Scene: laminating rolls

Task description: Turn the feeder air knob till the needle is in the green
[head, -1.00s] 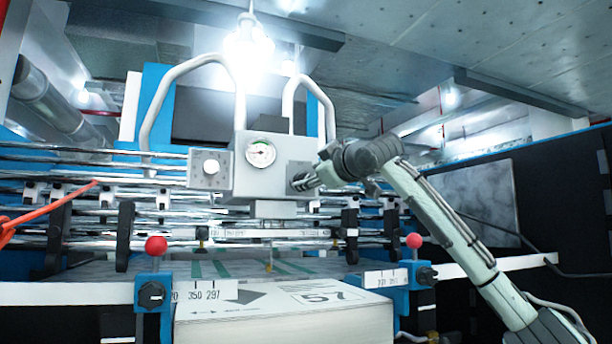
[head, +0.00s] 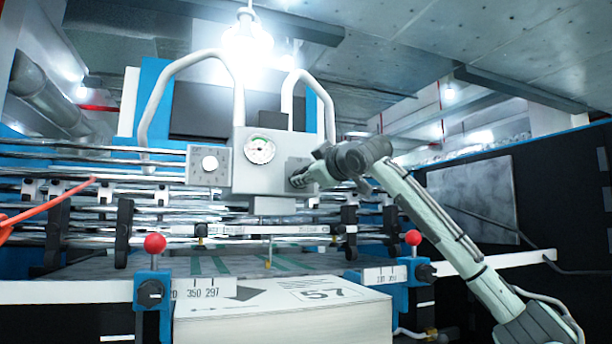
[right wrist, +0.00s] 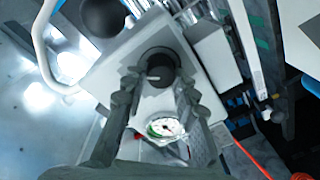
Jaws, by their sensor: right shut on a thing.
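The feeder air knob (right wrist: 160,62) is a dark round knob on the side plate of the grey control box (head: 240,180). In the right wrist view its pale marker line shows. My right gripper (head: 297,181) reaches the box from the right. In the right wrist view its two fingers (right wrist: 162,82) stand on either side of the knob, shut on it. The gauge (head: 260,150) is a round white dial on the box front, with a green arc along its upper part. It also shows in the right wrist view (right wrist: 165,127). The needle is too small to place surely. My left gripper is out of view.
A pale knob (head: 209,163) sits on a plate left of the gauge. Curved grey tubes (head: 165,90) rise behind the box. Below are metal rods, red-topped posts (head: 155,244) and a paper stack (head: 285,318). An orange cord (head: 50,208) hangs at the left.

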